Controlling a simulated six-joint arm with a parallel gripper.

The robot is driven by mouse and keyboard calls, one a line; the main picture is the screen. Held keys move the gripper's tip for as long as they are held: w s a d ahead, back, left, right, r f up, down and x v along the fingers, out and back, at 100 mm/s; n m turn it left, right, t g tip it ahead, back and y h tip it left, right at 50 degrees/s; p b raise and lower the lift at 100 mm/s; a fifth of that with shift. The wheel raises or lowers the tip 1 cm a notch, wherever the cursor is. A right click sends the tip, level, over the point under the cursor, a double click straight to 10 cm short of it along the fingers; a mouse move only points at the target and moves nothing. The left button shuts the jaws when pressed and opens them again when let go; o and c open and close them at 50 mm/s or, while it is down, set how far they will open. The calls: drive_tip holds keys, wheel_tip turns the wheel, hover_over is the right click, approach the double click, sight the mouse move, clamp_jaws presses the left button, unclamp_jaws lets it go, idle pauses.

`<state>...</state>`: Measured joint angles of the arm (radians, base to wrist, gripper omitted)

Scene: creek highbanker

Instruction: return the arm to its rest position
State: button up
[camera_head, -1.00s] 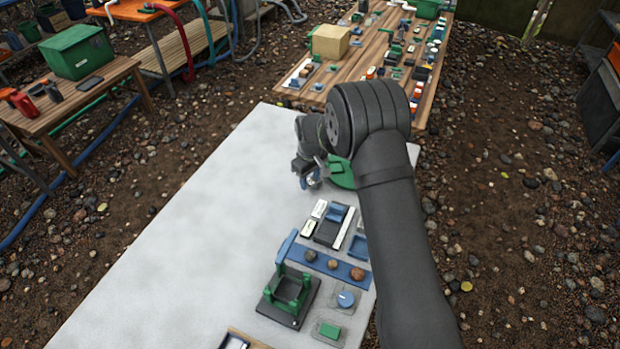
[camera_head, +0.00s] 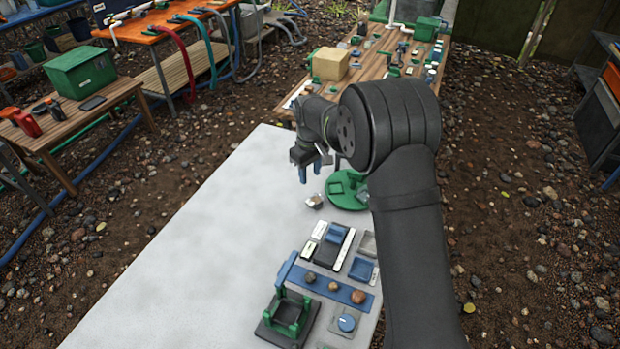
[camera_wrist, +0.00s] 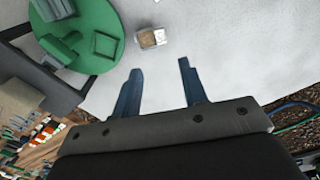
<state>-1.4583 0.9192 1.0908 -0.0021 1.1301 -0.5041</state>
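My gripper (camera_head: 311,172) is above the white table (camera_head: 190,245), near its far end. In the wrist view, its two blue fingers (camera_wrist: 158,85) stand apart with nothing between them. A small light-coloured container with brown contents (camera_head: 315,201) sits on the table below the gripper. It also shows in the wrist view (camera_wrist: 151,38), just beyond the fingertips and apart from them. A round green tray (camera_head: 347,199) with raised green parts lies right of the container, partly hidden by my arm.
On the table's near right are a blue strip with several stones (camera_head: 325,286), a green-posted black stand (camera_head: 287,316) and a blue dial (camera_head: 347,323). A crowded wooden table (camera_head: 370,68) with a cardboard-coloured box (camera_head: 330,64) is beyond. The white table's left side is clear.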

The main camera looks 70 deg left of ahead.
sight(310, 202)
idle(0.3)
wheel_tip(310, 202, down, 12)
drive_tip(key=shift+f, duration=0.1)
drive_tip(key=shift+r, duration=1.9)
drive_tip(key=shift+f, duration=0.1)
